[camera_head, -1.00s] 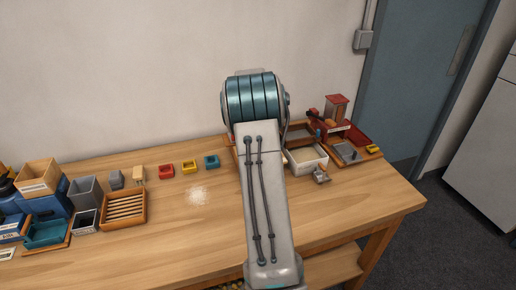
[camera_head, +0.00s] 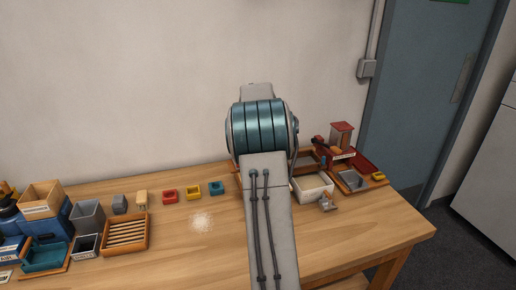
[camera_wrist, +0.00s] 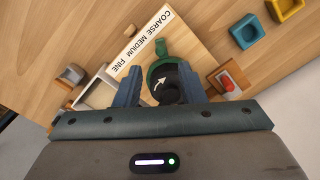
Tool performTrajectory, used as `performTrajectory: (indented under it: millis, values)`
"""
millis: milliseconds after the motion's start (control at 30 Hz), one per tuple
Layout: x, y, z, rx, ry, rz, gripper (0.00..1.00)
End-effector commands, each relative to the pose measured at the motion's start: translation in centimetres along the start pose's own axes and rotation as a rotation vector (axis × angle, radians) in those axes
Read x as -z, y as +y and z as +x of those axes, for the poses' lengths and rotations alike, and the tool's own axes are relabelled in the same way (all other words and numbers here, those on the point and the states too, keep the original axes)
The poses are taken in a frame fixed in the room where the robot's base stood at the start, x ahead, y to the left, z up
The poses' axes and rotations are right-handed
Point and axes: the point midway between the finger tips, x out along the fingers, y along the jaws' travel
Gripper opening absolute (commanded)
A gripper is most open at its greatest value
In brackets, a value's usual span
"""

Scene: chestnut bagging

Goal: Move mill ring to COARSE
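In the wrist view, the mill shows from above as a black round body (camera_wrist: 171,86) with a white arrow, with a green ring (camera_wrist: 183,53) around it. The ring has a green tab at its upper side, near the MEDIUM word. A white label strip (camera_wrist: 140,45) reads COARSE, MEDIUM, FINE from upper right to lower left. My gripper (camera_wrist: 160,92) is open, with one blue finger on each side of the black body. Contact between fingers and mill cannot be told. In the head view, my arm hides the mill and gripper.
The wooden bench (camera_head: 380,230) carries small red (camera_head: 170,196), yellow (camera_head: 193,188) and teal (camera_head: 216,188) trays left of my arm. A slatted wooden tray (camera_head: 126,235) and bins stand farther left. A white box (camera_head: 312,187) and a red device (camera_head: 341,139) stand right.

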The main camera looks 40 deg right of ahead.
Motion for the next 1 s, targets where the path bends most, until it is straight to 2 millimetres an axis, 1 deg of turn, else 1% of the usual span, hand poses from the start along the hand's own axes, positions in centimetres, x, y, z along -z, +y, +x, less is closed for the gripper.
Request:
performTrajectory:
  millis: [33, 100, 200, 333, 500, 1000]
  values:
    - [0.0, -0.1, -1.2, 0.002, 0.004, -0.002, 0.36]
    - [-0.1, -0.2, -2.6, 0.001, 0.003, -0.004, 0.36]
    - [-0.2, -0.2, -4.2, 0.001, 0.001, -0.005, 0.36]
    - [-0.3, -0.2, -5.5, -0.001, -0.001, -0.005, 0.36]
    - [-0.3, -0.1, -6.1, -0.001, -0.002, -0.005, 0.36]
    - [-0.3, -0.1, -6.1, -0.001, -0.002, -0.004, 0.36]
